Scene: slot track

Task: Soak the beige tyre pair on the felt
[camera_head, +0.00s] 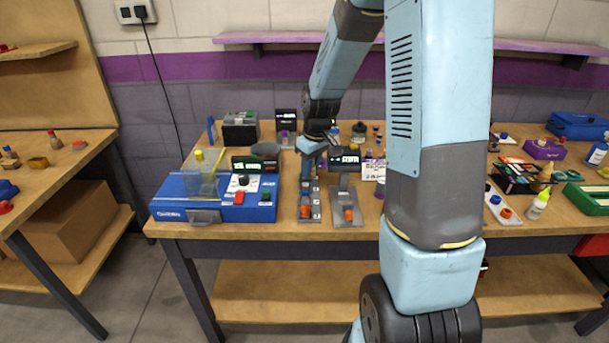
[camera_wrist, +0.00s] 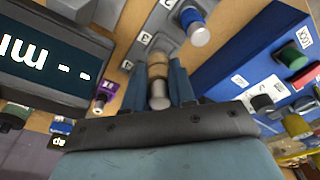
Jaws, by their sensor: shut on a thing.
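My gripper (camera_wrist: 160,88) is shut on the beige tyre pair (camera_wrist: 158,63) in the wrist view. The held piece has a beige, rounded upper part and a grey cylindrical end between the blue fingers. In the head view my gripper (camera_head: 307,182) is low over the grey labelled plate (camera_head: 316,207), left of centre on the bench. The held piece cannot be made out there. In the wrist view the plate (camera_wrist: 150,22) lies beyond the fingers, but I cannot tell whether the piece touches it. I cannot make out the felt in either view.
A blue piece with a grey end (camera_wrist: 196,28) stands close beyond my fingers. A blue machine (camera_head: 215,208) with buttons is to the left. A second grey plate (camera_head: 347,192) with an orange knob is to the right. A dark display (camera_wrist: 45,60) stands close by.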

